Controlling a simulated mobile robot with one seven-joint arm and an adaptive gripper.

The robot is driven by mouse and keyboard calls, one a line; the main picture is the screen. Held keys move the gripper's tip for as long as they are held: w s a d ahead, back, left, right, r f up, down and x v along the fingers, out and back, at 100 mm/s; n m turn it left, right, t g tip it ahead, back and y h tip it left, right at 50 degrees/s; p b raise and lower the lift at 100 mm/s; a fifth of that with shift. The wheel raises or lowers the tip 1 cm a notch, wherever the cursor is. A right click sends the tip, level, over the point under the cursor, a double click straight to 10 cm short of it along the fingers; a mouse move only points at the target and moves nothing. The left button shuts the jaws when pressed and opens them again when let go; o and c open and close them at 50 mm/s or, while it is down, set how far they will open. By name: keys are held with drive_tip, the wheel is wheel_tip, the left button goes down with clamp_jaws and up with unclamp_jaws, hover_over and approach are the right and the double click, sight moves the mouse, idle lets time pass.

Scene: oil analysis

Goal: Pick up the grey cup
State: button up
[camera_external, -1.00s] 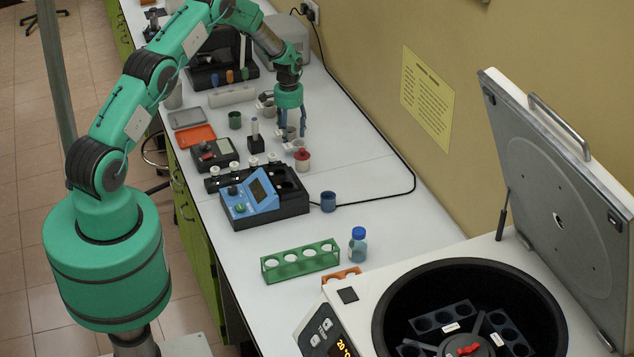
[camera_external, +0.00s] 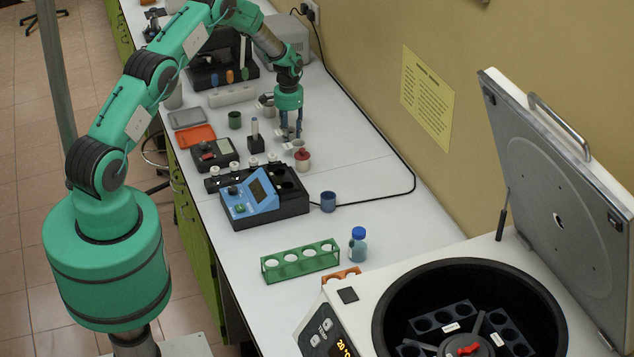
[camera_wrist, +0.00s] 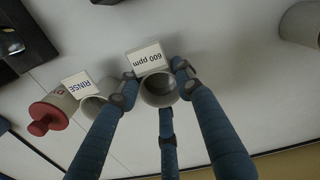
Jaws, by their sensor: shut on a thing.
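The grey cup (camera_wrist: 158,96) with a white "600 ppm" tag is between the blue fingers of my gripper (camera_wrist: 157,84) in the wrist view. The fingers are closed against its sides. In the external view my gripper (camera_external: 291,128) points straight down at the bench, and the cup (camera_external: 288,132) is partly hidden between its fingers. The cup looks upright; I cannot tell whether it is clear of the bench. Another grey cup (camera_wrist: 93,107) tagged "RINSE" stands close beside it.
A red-capped container (camera_external: 302,158) stands just in front of the cups. A blue instrument (camera_external: 258,197) stands nearer. The bench right of the gripper is clear up to a black cable.

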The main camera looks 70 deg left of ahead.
drive_tip(key=shift+r, duration=0.2)
drive_tip(key=shift+r, duration=0.45)
drive_tip(key=shift+s+d+r+b, duration=0.1)
drive_tip(key=shift+s+r+b, duration=0.1)
drive_tip(key=shift+r, duration=0.35)
drive_tip(key=shift+s+d+r+b, duration=0.1)
drive_tip(key=shift+r+b, duration=0.05)
drive_tip(key=shift+r, duration=0.4)
drive_tip(key=s+d, duration=0.3)
drive_tip(key=s, duration=0.1)
drive_tip(key=s+d+r+b, duration=0.1)
drive_tip(key=s+d, duration=0.1)
drive_tip(key=s, duration=0.2)
drive_tip(key=s+d, duration=0.3)
drive_tip(key=s, duration=0.1)
drive_tip(key=shift+s+d+r, duration=0.25)
drive_tip(key=shift+s+d, duration=0.05)
drive_tip(key=shift+r, duration=0.1)
